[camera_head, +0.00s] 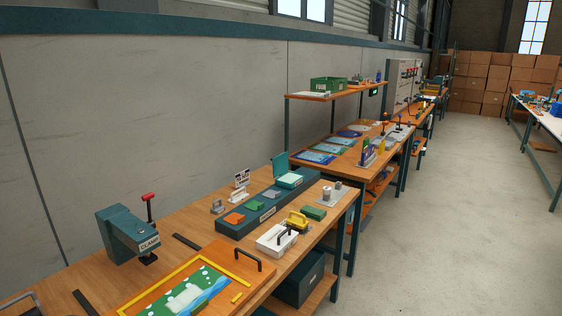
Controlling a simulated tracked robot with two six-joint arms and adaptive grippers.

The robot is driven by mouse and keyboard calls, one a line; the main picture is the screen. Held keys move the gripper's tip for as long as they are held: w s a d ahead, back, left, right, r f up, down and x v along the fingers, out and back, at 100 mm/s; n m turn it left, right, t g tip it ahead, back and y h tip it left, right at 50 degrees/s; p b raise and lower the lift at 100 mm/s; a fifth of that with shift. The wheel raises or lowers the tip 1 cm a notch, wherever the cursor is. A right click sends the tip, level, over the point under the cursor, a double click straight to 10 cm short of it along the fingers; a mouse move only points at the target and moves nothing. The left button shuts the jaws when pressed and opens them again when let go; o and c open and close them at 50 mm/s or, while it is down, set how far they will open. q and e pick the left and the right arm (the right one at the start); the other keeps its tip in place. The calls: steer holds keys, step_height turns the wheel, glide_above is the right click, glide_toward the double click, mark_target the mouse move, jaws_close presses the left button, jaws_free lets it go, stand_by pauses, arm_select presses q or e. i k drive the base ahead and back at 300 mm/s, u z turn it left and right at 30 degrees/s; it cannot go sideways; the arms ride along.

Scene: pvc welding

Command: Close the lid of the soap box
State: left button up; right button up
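A teal box (289,181) with a lighter top face sits at the far right end of a long dark teal holder (235,223) on the wooden workbench. It looks like the soap box. Its teal lid (280,163) stands up, open, at the back left side. The inside of the box is too small to make out. Neither of my grippers shows in the head view.
A clamp block (131,234) with a red handle stands on the left of the bench. A yellow-framed board (237,268) lies in front. A white box (273,241) with a dark handle and a green block (313,213) are right of the holder. Open floor (450,230) lies right.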

mark_target(280, 163)
steer(key=z, duration=0.55)
steer(key=k, duration=1.1)
steer(key=z, duration=0.8)
steer(key=i, duration=1.95)
steer(key=u, duration=0.75)
steer(key=i, duration=0.4)
steer(key=u, duration=0.35)
steer(key=k, duration=0.9)
steer(key=u, duration=0.2)
steer(key=i, duration=0.9)
steer(key=z, duration=0.1)
